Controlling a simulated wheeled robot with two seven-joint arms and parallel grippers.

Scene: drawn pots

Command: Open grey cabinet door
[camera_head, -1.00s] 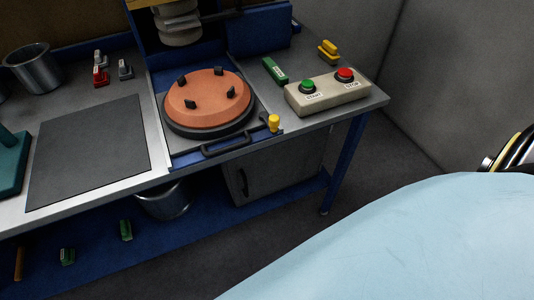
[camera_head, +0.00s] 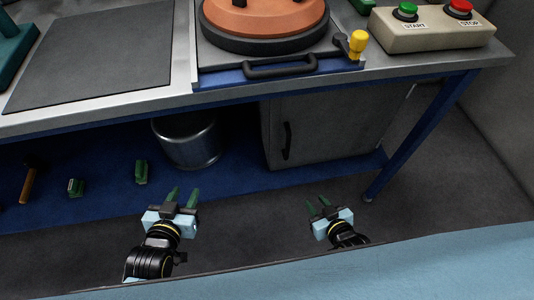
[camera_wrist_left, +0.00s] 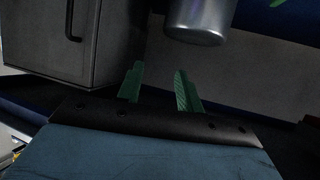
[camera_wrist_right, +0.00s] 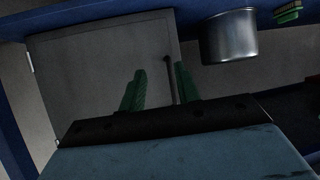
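The grey cabinet (camera_head: 335,128) stands on the blue lower shelf under the workbench, with its door shut. Its dark vertical handle (camera_head: 287,141) is at the left side of the door. The door and handle (camera_wrist_right: 168,78) also show in the right wrist view, and the handle (camera_wrist_left: 71,20) shows in the left wrist view. My left gripper (camera_head: 182,196) is open and empty, in front of the shelf, left of the cabinet. My right gripper (camera_head: 319,205) is open and empty, in front of and below the cabinet door, apart from the handle.
A metal pot (camera_head: 188,140) stands on the shelf (camera_head: 105,185) left of the cabinet. Above, the bench holds a turntable (camera_head: 265,25), a yellow-knobbed lever (camera_head: 357,43) and a start/stop button box (camera_head: 432,30). A blue table leg (camera_head: 418,135) stands to the right.

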